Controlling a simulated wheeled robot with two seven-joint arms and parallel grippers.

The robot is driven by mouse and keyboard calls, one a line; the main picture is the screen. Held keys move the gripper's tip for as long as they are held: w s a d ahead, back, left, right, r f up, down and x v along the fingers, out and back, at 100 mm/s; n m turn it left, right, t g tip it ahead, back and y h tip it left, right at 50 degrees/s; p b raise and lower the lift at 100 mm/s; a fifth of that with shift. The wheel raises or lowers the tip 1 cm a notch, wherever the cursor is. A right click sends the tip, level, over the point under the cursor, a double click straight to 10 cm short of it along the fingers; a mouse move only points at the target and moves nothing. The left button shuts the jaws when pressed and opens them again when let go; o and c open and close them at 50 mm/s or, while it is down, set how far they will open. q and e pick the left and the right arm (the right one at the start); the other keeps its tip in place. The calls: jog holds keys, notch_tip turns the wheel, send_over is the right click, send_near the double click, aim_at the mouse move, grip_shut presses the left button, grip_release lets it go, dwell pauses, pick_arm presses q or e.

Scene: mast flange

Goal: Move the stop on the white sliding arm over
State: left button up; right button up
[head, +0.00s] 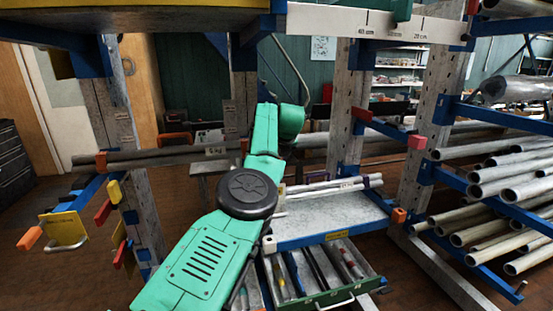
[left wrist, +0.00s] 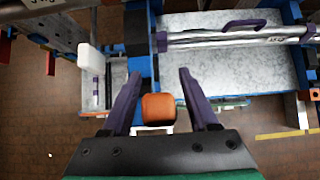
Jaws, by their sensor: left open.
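A white bar (head: 335,20) with centimetre marks crosses the top of the head view. A green block (head: 402,10) sits on it between the marked lines; its upper part is cut off by the picture edge. I cannot tell for sure whether it is the stop. My left gripper (left wrist: 161,74) is open in the left wrist view, its purple fingers apart. An orange end cap (left wrist: 158,108) on a blue arm (left wrist: 138,45) shows between the fingers, below their tips. I cannot tell if they touch. The gripper is not clearly visible in the head view. My right gripper is not in view.
A grey-topped blue shelf (head: 330,220) stands above an open drawer (head: 350,298). Racked pipes (head: 500,185) fill the right. A yellow plate (head: 63,228) hangs at left. In the left wrist view, a white block (left wrist: 91,58) stands left of the fingers and a pipe (left wrist: 225,36) lies right.

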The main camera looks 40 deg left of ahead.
pick_arm(q)
jog(key=d+b, duration=0.1)
jog(key=b, duration=0.1)
jog(key=s+r+b, duration=0.1)
jog(key=b, duration=0.1)
jog(key=shift+d+r, duration=0.15)
jog(key=shift+d, duration=0.2)
jog(key=b+v, duration=0.2)
jog(key=v, duration=1)
jog(key=shift+a+r, duration=0.2)
jog(key=shift+r, duration=0.15)
jog(key=shift+w, duration=0.1)
